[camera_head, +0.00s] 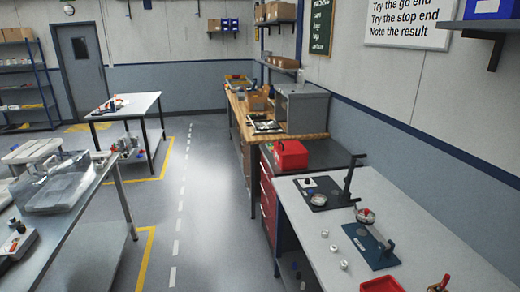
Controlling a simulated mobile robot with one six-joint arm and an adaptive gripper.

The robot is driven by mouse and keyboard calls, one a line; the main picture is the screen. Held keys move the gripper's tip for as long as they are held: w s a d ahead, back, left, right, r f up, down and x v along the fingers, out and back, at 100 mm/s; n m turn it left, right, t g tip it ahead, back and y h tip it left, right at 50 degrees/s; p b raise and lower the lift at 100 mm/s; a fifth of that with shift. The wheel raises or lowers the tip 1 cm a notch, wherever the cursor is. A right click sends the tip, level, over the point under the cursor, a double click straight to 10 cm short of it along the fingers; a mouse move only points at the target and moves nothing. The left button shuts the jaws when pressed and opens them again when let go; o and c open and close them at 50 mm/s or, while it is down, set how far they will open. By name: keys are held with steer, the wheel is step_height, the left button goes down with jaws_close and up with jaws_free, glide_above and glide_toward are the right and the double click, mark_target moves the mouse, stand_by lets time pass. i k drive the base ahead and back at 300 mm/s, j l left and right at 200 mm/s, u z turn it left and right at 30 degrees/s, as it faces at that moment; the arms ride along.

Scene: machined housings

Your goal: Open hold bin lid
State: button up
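No part of my gripper shows in this view. I cannot tell for certain which container is the hold bin. A red box (291,154) sits on the dark top between the wooden bench and the right-hand table; whether its top is a lid is too small to tell. A second red container (382,285) is cut off by the bottom edge on the right-hand table (315,222). A clear, box-shaped container (58,187) stands on the left table; whether it has a lid is hard to tell.
The right-hand table also bears a dark plate with an upright post (347,178), a blue-based fixture (373,247) and several small metal parts. A grey cabinet (302,107) stands on the wooden bench. A smaller table (125,105) stands further back left. The grey aisle floor (207,205) is clear.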

mark_target(290, 148)
steer(key=i+j, duration=0.2)
steer(key=i, duration=0.3)
steer(key=i+j+z, duration=0.1)
steer(key=i, duration=0.45)
steer(key=i+j, duration=0.25)
steer(key=i, duration=0.25)
steer(key=i+j, duration=0.25)
steer(key=i, duration=0.25)
steer(key=i+j+z, duration=0.1)
steer(key=i, duration=0.4)
steer(key=i+j, duration=0.35)
steer(key=i, duration=0.15)
steer(key=i+j+z, duration=0.1)
steer(key=i+j, duration=0.15)
steer(key=i, duration=0.25)
